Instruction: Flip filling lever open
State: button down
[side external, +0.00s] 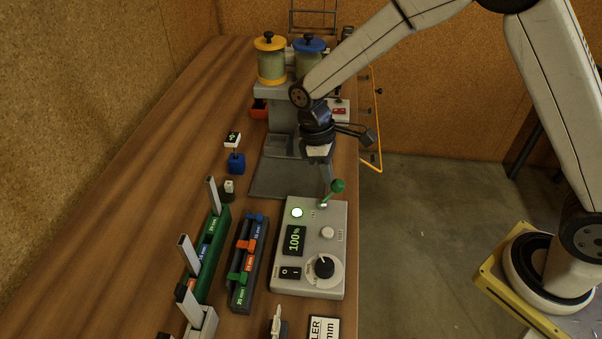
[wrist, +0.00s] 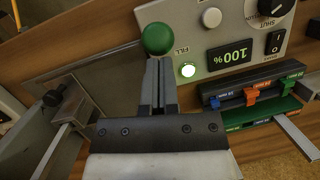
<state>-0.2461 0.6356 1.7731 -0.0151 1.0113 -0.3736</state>
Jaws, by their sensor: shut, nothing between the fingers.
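The filling lever has a round green knob (side external: 338,186) on a thin stem and stands at the far end of the grey control box (side external: 335,265), leaning right in the side view. In the wrist view the knob (wrist: 157,39) sits just past my fingertips, and its stem is hidden. My gripper (side external: 328,188) is shut and empty, with its fingers pointing down beside the knob. In the wrist view the closed fingers (wrist: 158,64) end just below the knob; I cannot tell whether they touch it. A lit button (wrist: 188,70) is beside the FILL label, and the display (wrist: 231,57) reads 100%.
A filling machine with yellow-lidded (side external: 270,60) and blue-lidded jars (side external: 308,58) stands behind my gripper. A green rack (side external: 212,240) and a dark slider block (side external: 246,262) lie left of the control box. The table's right edge is close to the box.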

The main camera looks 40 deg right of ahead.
jog(key=shift+s+d+f, duration=0.3)
jog(key=shift+s+d, duration=0.1)
jog(key=shift+s, duration=0.1)
jog(key=shift+w+a, duration=0.1)
jog(key=shift+a, duration=0.05)
jog(key=shift+w+a, duration=0.4)
jog(key=shift+a, duration=0.05)
jog(key=shift+w, duration=0.1)
jog(key=shift+w+a+r, duration=0.1)
jog(key=w+v, duration=0.1)
jog(key=v, duration=1.1)
jog(key=shift+w+a+r, duration=0.2)
jog(key=shift+a+r, duration=0.05)
jog(key=shift+a, duration=0.05)
